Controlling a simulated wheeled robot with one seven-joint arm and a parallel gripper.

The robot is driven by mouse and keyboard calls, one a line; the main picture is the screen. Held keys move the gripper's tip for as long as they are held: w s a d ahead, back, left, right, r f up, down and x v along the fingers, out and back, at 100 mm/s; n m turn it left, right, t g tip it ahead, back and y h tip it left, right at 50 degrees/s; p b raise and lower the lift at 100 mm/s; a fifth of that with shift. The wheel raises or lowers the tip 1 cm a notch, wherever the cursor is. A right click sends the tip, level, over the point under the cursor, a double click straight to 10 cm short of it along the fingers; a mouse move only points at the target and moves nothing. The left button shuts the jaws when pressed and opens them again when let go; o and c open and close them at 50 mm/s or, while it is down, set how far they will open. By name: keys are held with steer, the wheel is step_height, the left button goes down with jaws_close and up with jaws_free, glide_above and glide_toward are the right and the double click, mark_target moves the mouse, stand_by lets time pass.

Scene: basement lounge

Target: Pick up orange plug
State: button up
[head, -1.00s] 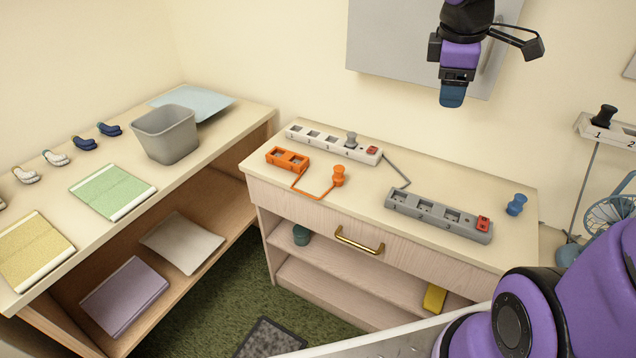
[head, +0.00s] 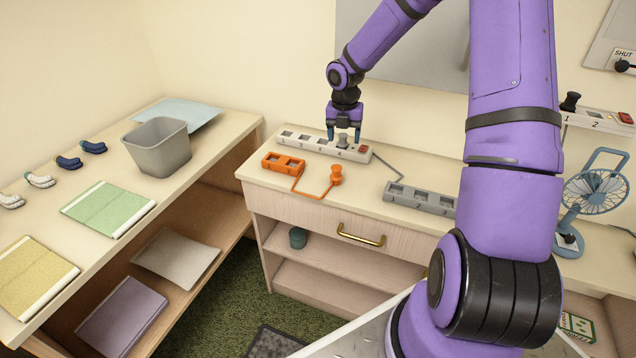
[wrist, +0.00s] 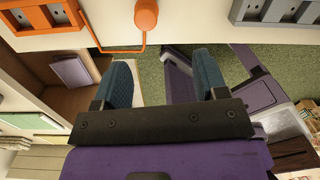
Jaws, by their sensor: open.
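The orange plug (head: 336,175) stands on the cabinet top, joined by an orange cord to an orange socket block (head: 283,163). In the wrist view the plug (wrist: 145,14) shows at the top, beyond my fingers and above the gap between them, with the orange block (wrist: 40,14) to its left. My gripper (head: 344,138) points down above the back of the cabinet, by the white power strip and behind the orange plug in the head view. Its two blue fingers (wrist: 165,82) are apart with nothing between them. The plug is clear of the fingers.
A white power strip (head: 308,143) with a grey plug lies at the back of the cabinet top, close to my gripper. A grey strip (head: 420,199) lies at right, partly hidden by my arm. A grey bin (head: 158,148) stands on the left counter.

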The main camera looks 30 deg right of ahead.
mark_target(337, 167)
steer(key=shift+w+a+f+n+y, duration=0.2)
steer(key=shift+w+f+n, duration=0.15)
steer(key=shift+f, duration=0.25)
steer(key=shift+w+a+f+n+y, duration=0.1)
steer(key=shift+w+a+f+n, duration=0.2)
steer(key=shift+f, duration=0.25)
steer(key=shift+w+a+f, duration=0.1)
steer(key=shift+w+f, duration=0.05)
steer(key=shift+f, duration=0.3)
step_height(337, 167, down, 10)
steer(key=shift+f, duration=0.15)
steer(key=c, duration=1)
